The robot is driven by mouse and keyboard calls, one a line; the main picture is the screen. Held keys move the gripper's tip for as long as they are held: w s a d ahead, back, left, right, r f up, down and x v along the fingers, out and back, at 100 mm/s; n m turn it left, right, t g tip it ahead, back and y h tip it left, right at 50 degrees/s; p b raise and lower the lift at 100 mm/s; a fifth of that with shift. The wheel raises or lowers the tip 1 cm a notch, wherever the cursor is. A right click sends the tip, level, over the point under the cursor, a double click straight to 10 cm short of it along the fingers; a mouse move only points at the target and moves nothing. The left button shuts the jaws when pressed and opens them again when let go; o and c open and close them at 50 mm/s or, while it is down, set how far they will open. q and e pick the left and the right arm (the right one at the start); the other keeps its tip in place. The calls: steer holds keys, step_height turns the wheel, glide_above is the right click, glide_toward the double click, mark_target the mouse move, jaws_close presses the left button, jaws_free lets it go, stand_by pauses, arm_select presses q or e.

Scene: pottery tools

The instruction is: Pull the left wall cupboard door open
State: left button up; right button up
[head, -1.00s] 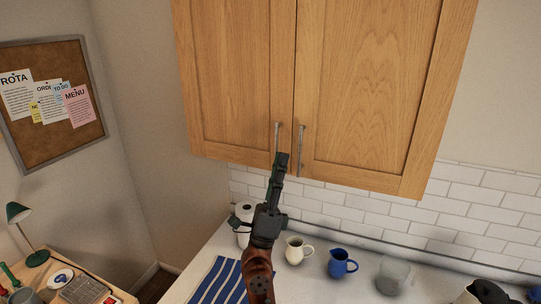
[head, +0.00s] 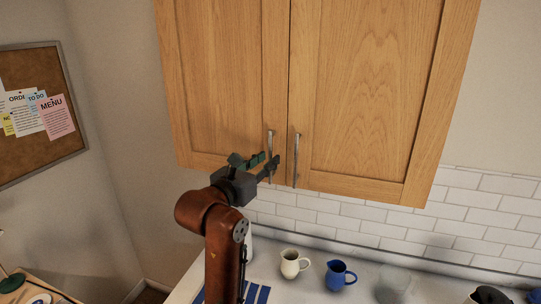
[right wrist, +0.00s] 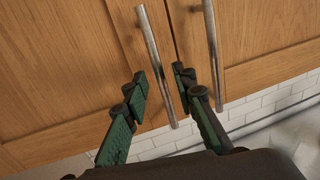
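The left wall cupboard door (head: 222,80) is light wood and looks shut, flush beside the right door (head: 355,95). Its upright metal bar handle (head: 270,143) is near its lower right edge. My right gripper (head: 267,163) is at the lower part of this handle. In the right wrist view, the left door's handle (right wrist: 156,62) runs down between the two spread green-and-black fingers of the gripper (right wrist: 161,82), with a gap on each side. My left gripper is not in view.
The right door's handle (head: 295,160) hangs close to the right of my gripper. Below, the counter holds a cream jug (head: 291,264), a blue jug (head: 338,275) and a striped cloth (head: 257,293). A pinboard (head: 35,150) hangs at left.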

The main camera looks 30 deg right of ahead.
steer(key=shift+x, duration=1.25)
steer(key=shift+c, duration=0.5)
jaws_close()
